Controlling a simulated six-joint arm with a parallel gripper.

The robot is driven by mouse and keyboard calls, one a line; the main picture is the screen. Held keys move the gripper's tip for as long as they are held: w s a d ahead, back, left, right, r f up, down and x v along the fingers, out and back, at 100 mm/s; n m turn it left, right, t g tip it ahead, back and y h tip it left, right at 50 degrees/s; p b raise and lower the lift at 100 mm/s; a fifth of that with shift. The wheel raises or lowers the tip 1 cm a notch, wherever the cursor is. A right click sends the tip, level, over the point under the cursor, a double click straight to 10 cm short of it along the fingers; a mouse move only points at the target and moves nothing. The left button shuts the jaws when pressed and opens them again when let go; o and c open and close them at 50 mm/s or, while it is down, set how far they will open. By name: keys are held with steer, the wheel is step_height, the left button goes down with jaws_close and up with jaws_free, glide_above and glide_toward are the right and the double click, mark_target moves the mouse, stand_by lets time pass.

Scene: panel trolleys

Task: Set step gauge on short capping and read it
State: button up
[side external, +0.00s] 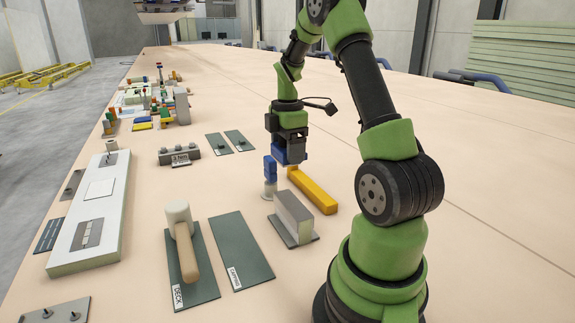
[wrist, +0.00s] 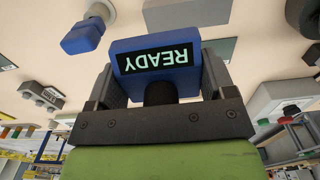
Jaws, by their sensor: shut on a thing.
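My gripper (side external: 290,146) is shut on a blue block-shaped device (side external: 290,156), which I take to be the step gauge. In the wrist view the gauge (wrist: 158,45) sits between both fingers, and its display reads READY, upside down in the picture. It hangs near the back end of a yellow bar (side external: 311,192); any contact below it cannot be made out. A grey upright block (side external: 296,212) on a dark base plate stands in front of the bar. It may be the short capping, but I cannot tell for certain.
A second blue tool (side external: 270,168) on a round pale base stands just left of my gripper. A mallet (side external: 181,230) lies on a dark plate, with another dark plate (side external: 240,245) beside it. A grey block with knobs (side external: 179,155) stands farther left. The table's right side is clear.

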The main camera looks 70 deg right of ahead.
steer(key=shift+r, duration=0.25)
steer(key=shift+r, duration=0.1)
steer(key=shift+r, duration=1.9)
